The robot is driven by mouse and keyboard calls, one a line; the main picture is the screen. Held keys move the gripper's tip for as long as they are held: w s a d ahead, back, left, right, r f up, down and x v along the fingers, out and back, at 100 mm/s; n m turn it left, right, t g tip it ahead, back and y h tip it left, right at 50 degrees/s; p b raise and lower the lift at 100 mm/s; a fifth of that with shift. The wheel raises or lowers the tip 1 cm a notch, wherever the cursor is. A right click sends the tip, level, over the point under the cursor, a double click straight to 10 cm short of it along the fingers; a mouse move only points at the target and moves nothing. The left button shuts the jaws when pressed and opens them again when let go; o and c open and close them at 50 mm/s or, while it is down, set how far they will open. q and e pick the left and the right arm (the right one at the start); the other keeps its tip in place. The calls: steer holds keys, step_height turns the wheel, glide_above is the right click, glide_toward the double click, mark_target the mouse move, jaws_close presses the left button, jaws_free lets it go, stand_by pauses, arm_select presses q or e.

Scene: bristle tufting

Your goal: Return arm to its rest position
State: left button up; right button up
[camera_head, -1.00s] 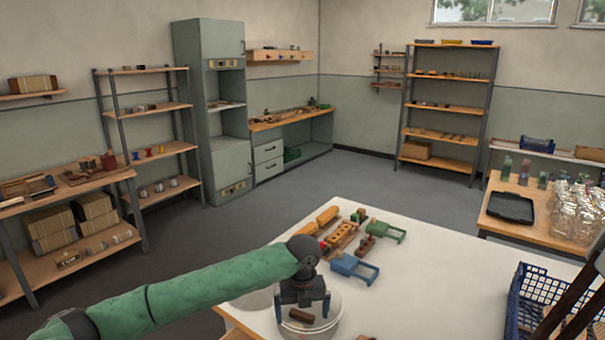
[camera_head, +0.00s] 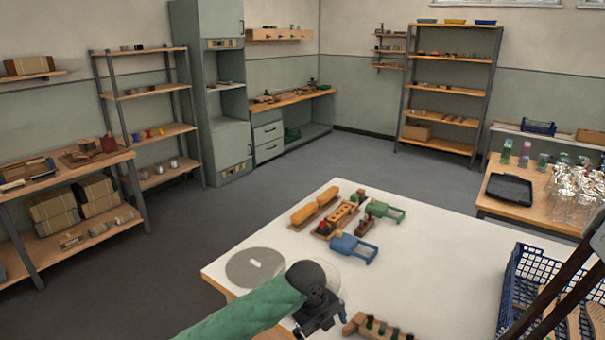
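My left arm in its green sleeve comes in from the bottom left, and my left gripper (camera_head: 318,326) is low over the front edge of the white table (camera_head: 440,250). Its dark fingers point down and are partly cut off by my wrist and the frame's bottom, so I cannot tell whether they are open or hold anything. A grey disc (camera_head: 255,267) lies flat on the table left of the gripper. A clear round dish (camera_head: 345,270) is mostly hidden behind my wrist.
A wooden block with dark green pegs (camera_head: 378,328) lies right of my gripper. A blue clamp-like piece (camera_head: 353,248), a green one (camera_head: 385,210) and a yellow roller (camera_head: 304,214) lie farther back. A blue crate (camera_head: 540,280) stands at right. The middle right of the table is clear.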

arm_select(q)
steer(key=s+a+f+n+t+h, duration=0.1)
steer(key=s+a+f+n, duration=0.2)
steer(key=s+n, duration=0.3)
steer(key=s+a+f+n+t+h, duration=0.1)
steer(key=s+a+f+n, duration=0.2)
steer(key=s+n, duration=0.3)
steer(key=s+a+f+n+t+y, duration=0.1)
steer(key=s+a+f+n+y, duration=0.15)
steer(key=s+a+n, duration=0.65)
steer(key=s+a+f+n+y, duration=0.25)
steer(key=s+a+n, duration=0.45)
steer(key=a, duration=0.5)
step_height(320, 180, down, 24)
steer(key=w+d+m+g, duration=0.1)
steer(key=w+d, duration=0.1)
steer(key=s+f, duration=0.4)
steer(key=f, duration=0.8)
steer(key=s+f, duration=0.4)
steer(key=f, duration=0.8)
steer(key=shift+s+f+g+h, duration=0.3)
steer(key=shift+s+f+g, duration=0.05)
steer(key=shift+g, duration=0.05)
arm_select(e)
steer(key=shift+a+r, duration=0.25)
steer(key=shift+a, duration=0.3)
